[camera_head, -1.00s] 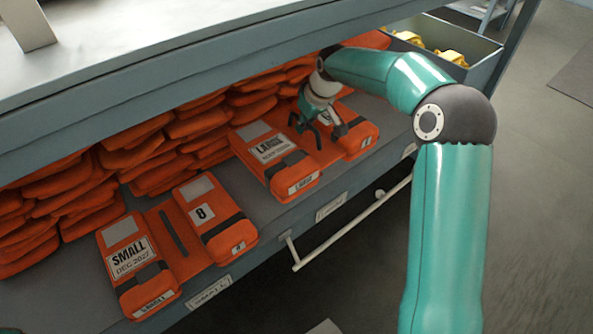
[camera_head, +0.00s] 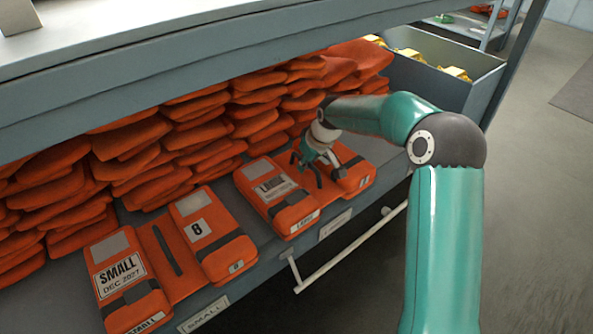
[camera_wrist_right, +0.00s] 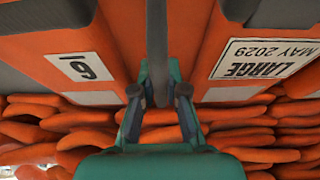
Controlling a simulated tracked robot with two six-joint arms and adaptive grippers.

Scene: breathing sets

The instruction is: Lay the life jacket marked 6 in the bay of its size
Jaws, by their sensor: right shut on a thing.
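The orange life jacket marked LARGE (camera_head: 275,190) lies flat on the shelf at the right, behind a shelf-edge label too small to read. My right gripper (camera_head: 324,174) is over its middle. In the right wrist view the gripper (camera_wrist_right: 160,98) is shut on the dark strap between the jacket's two panels. There the jacket (camera_wrist_right: 110,30) shows upside down, with LARGE MAY 2029 on one panel and a single-digit tag (camera_wrist_right: 86,68), a 6 or 9 shape, on the other. My left gripper is not in view.
A jacket marked SMALL and 8 (camera_head: 207,239) lies to the left, behind a shelf-edge label reading SMALL (camera_head: 203,315). Piled orange jackets (camera_head: 120,160) fill the back. A shelf overhangs above. A grey bin (camera_head: 450,82) with yellow things stands at the right.

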